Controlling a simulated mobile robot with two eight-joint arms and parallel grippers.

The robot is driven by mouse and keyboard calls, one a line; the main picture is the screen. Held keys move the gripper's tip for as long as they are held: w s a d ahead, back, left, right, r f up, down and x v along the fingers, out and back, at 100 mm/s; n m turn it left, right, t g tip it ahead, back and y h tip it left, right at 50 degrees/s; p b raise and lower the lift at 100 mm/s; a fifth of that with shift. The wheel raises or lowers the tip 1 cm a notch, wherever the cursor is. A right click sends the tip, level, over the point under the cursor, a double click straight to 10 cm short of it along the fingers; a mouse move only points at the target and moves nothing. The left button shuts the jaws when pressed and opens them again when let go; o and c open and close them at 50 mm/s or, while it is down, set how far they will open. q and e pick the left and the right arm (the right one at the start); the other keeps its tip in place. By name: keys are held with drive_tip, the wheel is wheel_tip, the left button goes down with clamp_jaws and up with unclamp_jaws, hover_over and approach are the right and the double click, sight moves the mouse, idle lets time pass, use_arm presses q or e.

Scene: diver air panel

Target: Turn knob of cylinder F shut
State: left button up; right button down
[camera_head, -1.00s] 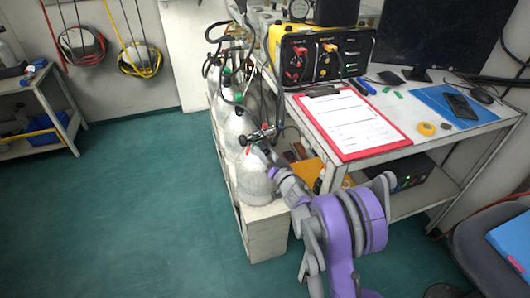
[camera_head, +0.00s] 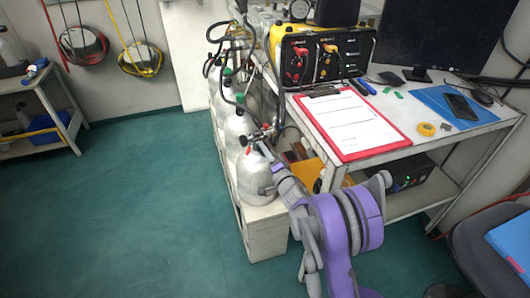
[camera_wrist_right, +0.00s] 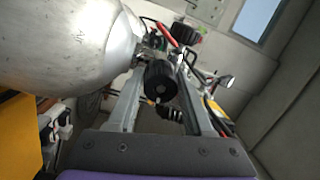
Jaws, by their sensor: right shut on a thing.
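A row of silver gas cylinders stands on a pale stand along the left side of the bench. The nearest cylinder (camera_head: 254,182) has its valve at the top; it also shows large in the right wrist view (camera_wrist_right: 65,40). I cannot read a letter on it. Its round black knob (camera_wrist_right: 161,82) sits between the fingers of my right gripper (camera_head: 264,149), which is shut on it. The fingers show on both sides of the knob in the wrist view. In the head view the gripper hides most of the knob. My left gripper is not in view.
The bench (camera_head: 390,150) to the right carries a yellow-cased air panel (camera_head: 322,58), a red clipboard (camera_head: 350,122), a monitor and a phone. Black hoses run close above the cylinder valves. The green floor (camera_head: 130,210) on the left is clear.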

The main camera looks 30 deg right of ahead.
drive_tip(key=shift+m, duration=0.6)
drive_tip(key=shift+c, duration=1.5)
unclamp_jaws()
drive_tip(key=s+a+p, duration=0.1)
drive_tip(key=s, duration=0.9)
drive_tip(key=shift+s+f, duration=0.2)
drive_tip(key=shift+s, duration=0.2)
